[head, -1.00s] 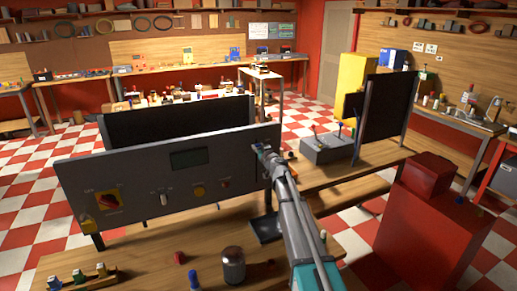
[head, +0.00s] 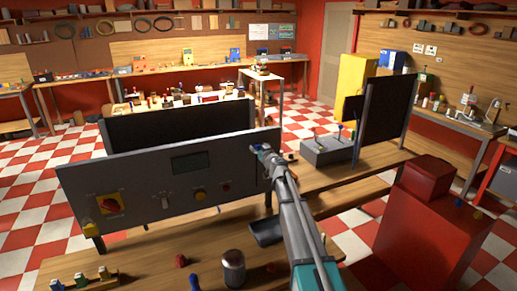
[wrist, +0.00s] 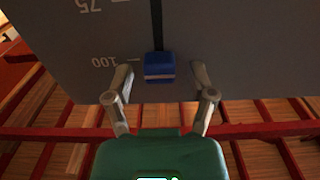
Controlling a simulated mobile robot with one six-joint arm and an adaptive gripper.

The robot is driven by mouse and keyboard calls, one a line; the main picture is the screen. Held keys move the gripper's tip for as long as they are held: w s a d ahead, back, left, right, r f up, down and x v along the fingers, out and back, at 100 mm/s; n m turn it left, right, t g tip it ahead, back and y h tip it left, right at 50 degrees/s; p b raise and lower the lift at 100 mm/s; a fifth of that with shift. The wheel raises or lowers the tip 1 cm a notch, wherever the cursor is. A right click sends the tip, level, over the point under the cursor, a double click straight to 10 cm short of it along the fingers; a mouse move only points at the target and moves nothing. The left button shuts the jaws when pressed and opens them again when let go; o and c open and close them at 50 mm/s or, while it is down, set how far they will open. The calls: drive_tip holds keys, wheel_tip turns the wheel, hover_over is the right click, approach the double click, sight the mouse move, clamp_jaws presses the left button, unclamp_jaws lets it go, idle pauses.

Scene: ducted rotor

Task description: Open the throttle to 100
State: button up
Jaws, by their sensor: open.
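In the wrist view a blue throttle knob (wrist: 159,67) sits at the near end of a dark vertical slot in a grey panel (wrist: 215,30). The 100 mark is beside it on the left, roughly level with the knob, and the 75 mark is farther up the slot; the lettering looks upside down. My gripper (wrist: 162,82) is open, with one finger on each side of the knob and a gap on both sides. In the head view my gripper (head: 262,152) is at the right end of the grey control panel, and I cannot make out the knob there.
The control panel (head: 150,205) carries a red rotary switch (head: 110,203) and a dark display (head: 190,162). A grey box with levers (head: 325,152) stands to its right. A red cabinet (head: 425,225) is at the right front. A dark metal cylinder (head: 233,267) stands on the wooden bench in front.

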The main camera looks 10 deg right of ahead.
drive_tip(key=shift+s, duration=0.15)
drive_tip(key=v, duration=1.1)
drive_tip(key=shift+s, duration=0.4)
drive_tip(key=shift+d, duration=0.1)
drive_tip(key=s+a+f+n+g+y, duration=0.1)
drive_tip(key=s+a+f+g, duration=0.45)
drive_tip(key=s, duration=0.25)
drive_tip(key=s+a+f+n+g+y, duration=0.1)
drive_tip(key=s+a+f+g+y, duration=0.1)
drive_tip(key=s+a+f+g, duration=0.4)
drive_tip(key=s+d+f+m+g+h, duration=0.2)
drive_tip(key=s+d+f+g+h, duration=0.1)
drive_tip(key=s, duration=0.7)
drive_tip(key=s+d+f+m+g+h+b, duration=0.1)
drive_tip(key=s+d+f+m+g+h, duration=0.2)
drive_tip(key=s, duration=0.8)
drive_tip(key=shift+d+f+h+b, duration=0.3)
drive_tip(key=shift+d+f+h, duration=0.5)
drive_tip(key=shift+d+f, duration=0.75)
drive_tip(key=shift+w+d+r, duration=0.1)
drive_tip(key=shift+d+r, duration=0.05)
drive_tip(key=shift+r, duration=0.05)
idle(1.0)
